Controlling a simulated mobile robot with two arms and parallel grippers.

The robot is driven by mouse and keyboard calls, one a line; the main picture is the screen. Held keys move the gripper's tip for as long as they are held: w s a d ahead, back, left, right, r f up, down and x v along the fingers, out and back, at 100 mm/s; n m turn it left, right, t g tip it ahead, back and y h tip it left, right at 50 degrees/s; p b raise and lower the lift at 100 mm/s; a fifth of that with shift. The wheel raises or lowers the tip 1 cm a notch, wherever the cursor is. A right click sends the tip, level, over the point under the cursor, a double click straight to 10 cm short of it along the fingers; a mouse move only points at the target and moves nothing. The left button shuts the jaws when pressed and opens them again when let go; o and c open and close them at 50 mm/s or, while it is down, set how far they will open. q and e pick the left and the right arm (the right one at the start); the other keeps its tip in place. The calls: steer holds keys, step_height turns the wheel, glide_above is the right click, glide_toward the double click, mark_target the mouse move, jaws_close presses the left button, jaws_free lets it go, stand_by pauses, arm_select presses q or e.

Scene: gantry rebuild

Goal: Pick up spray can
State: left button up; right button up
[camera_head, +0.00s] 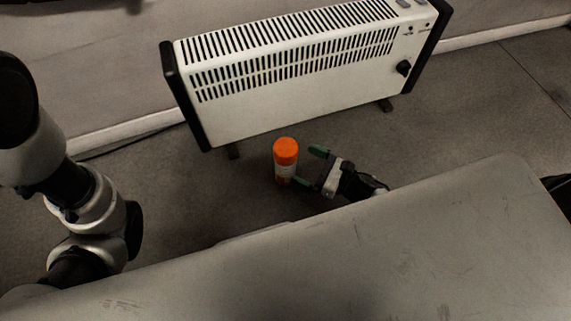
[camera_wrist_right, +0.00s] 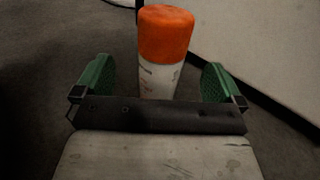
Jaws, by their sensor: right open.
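The spray can (camera_head: 285,160) stands upright on the dark floor, with an orange cap and a pale body with an orange base. My right gripper (camera_head: 310,168) is open just to the right of it, its green fingertips pointing toward the can. In the right wrist view the can (camera_wrist_right: 165,50) stands ahead, centred between the two spread fingers of my right gripper (camera_wrist_right: 158,85). I cannot tell how far the fingers reach around it. The can's lower part is hidden there by the gripper body. My left arm shows at the left, but its gripper is out of view.
A white heater (camera_head: 300,80) with black ends stands behind the can, close to it. A grey flat surface (camera_head: 400,250) fills the front, near my right arm. A cable (camera_head: 130,145) runs along the wall at the left. Floor left of the can is clear.

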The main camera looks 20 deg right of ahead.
mark_target(296, 161)
steer(key=shift+w+a, duration=0.5)
steer(key=shift+w, duration=0.05)
steer(key=w+a+b, duration=0.1)
steer(key=w+a+f+b, duration=0.1)
steer(key=w+b, duration=0.1)
steer(key=shift+w+a, duration=0.1)
steer(key=shift+a, duration=0.25)
steer(key=shift+w+a+r+b, duration=0.15)
steer(key=shift+w+a+b, duration=0.2)
steer(key=c, duration=1.2)
steer(key=shift+r, duration=0.1)
